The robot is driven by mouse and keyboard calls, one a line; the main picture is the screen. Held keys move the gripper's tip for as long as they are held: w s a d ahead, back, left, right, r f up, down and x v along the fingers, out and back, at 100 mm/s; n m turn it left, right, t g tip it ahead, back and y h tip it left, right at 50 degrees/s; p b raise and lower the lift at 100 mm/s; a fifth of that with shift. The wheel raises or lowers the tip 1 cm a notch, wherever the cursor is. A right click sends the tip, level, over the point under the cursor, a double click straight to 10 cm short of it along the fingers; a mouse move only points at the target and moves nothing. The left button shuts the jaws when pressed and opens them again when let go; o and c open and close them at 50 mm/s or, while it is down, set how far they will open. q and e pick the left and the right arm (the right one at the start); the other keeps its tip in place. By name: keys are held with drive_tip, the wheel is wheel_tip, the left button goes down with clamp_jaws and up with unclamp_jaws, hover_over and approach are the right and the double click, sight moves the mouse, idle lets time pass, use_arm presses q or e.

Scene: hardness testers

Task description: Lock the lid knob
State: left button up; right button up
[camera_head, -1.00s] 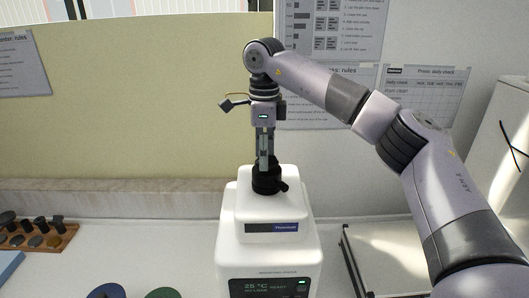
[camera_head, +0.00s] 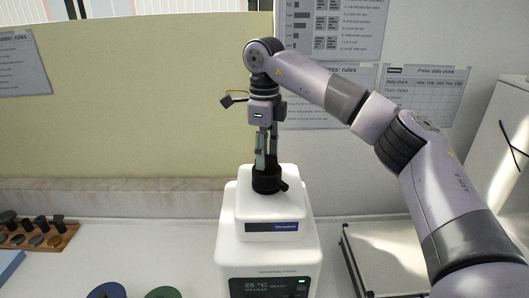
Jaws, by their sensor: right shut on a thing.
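The black lid knob (camera_head: 267,183) stands on top of the white machine's lid (camera_head: 262,207), with a small lever sticking out to its right. My right gripper (camera_head: 266,166) points straight down over the machine, its two fingers shut on the knob from either side. The fingertips hide part of the knob's upper side. My left gripper is not in view.
The machine's display (camera_head: 270,287) is lit at the front. A wooden rack with several dark pieces (camera_head: 38,238) stands at the left. Blue (camera_head: 106,291) and green (camera_head: 163,293) round things lie front left. A framed panel (camera_head: 385,255) lies at the right.

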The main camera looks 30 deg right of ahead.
drive_tip(key=o, duration=1.2)
drive_tip(key=shift+c, duration=0.2)
drive_tip(key=shift+r, duration=0.1)
wheel_tip(320, 180, up, 12)
